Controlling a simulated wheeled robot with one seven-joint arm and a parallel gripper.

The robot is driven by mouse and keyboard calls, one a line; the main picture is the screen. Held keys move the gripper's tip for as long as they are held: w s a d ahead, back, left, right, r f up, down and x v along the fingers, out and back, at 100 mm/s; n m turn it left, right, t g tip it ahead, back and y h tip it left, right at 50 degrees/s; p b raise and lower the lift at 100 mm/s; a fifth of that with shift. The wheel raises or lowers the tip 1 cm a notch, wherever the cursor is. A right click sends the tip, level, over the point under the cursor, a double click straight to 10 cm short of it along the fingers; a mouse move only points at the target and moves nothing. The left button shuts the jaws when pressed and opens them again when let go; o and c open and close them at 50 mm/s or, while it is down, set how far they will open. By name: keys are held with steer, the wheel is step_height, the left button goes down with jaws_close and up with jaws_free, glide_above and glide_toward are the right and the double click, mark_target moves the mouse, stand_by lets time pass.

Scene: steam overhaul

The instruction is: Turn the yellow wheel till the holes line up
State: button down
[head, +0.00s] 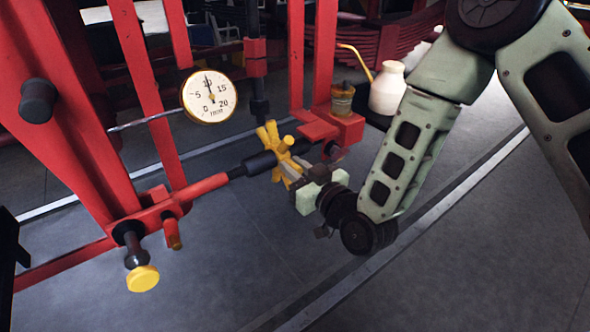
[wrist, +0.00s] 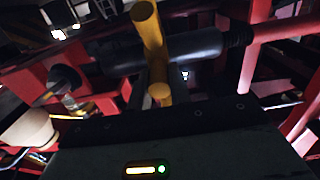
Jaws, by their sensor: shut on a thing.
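The yellow wheel (head: 274,137) has several stubby spokes and sits on a dark shaft (head: 258,164) in the red frame. My gripper (head: 293,178) is at the wheel's lower right side, shut on one of its spokes. In the wrist view, yellow spokes (wrist: 150,35) stand in front of the dark shaft (wrist: 195,47), and one spoke end (wrist: 160,94) shows close to the gripper body. The fingertips are partly hidden by the wheel and the gripper. I cannot make out the holes in either view.
A round gauge (head: 210,96) stands left of the wheel, its needle near 10. A yellow-capped knob (head: 142,278) is at the lower left. A cream oil can (head: 387,90) and a small brass-coloured cup (head: 342,99) stand behind. The floor in front is clear.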

mark_target(291, 145)
steer(key=shift+w+r, duration=0.1)
steer(key=shift+r, duration=0.4)
steer(key=shift+w+a+r+p, duration=0.2)
steer(key=shift+r+p, duration=0.25)
steer(key=shift+r, duration=0.2)
steer(key=shift+w+a+r+p, duration=0.1)
steer(key=shift+w+r+p, duration=0.05)
steer(key=shift+r+p, duration=0.4)
steer(key=shift+r, duration=0.1)
steer(key=shift+w+a+r, duration=0.25)
steer(key=shift+w+r, duration=0.15)
steer(key=shift+r, duration=0.25)
steer(key=shift+w+r, duration=0.15)
steer(key=c, duration=1.2)
jaws_free()
steer(key=shift+c, duration=0.2)
